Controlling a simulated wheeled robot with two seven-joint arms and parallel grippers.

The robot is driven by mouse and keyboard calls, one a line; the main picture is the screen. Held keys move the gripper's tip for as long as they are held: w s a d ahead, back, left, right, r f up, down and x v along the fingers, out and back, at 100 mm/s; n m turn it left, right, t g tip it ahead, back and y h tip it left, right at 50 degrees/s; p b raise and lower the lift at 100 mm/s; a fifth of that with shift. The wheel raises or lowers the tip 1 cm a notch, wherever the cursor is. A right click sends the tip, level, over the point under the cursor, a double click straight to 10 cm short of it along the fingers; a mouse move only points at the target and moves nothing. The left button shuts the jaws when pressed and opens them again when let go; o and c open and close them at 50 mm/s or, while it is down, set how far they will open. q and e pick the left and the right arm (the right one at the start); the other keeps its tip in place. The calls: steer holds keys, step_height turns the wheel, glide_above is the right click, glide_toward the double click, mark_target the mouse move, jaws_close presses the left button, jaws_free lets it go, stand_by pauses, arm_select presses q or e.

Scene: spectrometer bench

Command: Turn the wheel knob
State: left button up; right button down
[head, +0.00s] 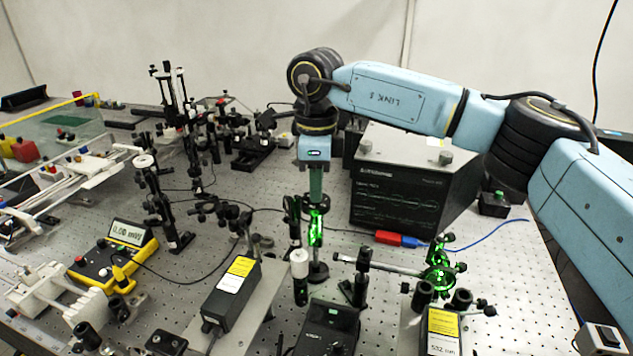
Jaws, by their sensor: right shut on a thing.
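My right gripper (315,196) hangs straight down from the pale blue arm in the middle of the bench. Its narrow fingers are shut at the top of a dark upright optic mount (317,228) that is lit bright green. The wheel knob is between the fingertips and mostly hidden by them, so its angle cannot be read. My left gripper is not in view.
A black instrument box (405,190) stands close right of the gripper. A yellow power meter (118,250) and a black laser box (232,292) are at left. A green-lit mount (438,270) stands at right. Posts and cables crowd the perforated bench.

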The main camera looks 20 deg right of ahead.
steer(key=m, duration=1.4)
steer(key=shift+m, duration=0.3)
steer(key=m, duration=0.3)
steer(key=shift+a+m, duration=0.1)
steer(key=shift+m, duration=0.2)
steer(key=m, duration=0.3)
steer(key=shift+m, duration=0.4)
steer(key=m, duration=0.6)
steer(key=shift+m, duration=0.3)
steer(key=c, duration=1.3)
jaws_free()
steer(key=shift+c, duration=0.2)
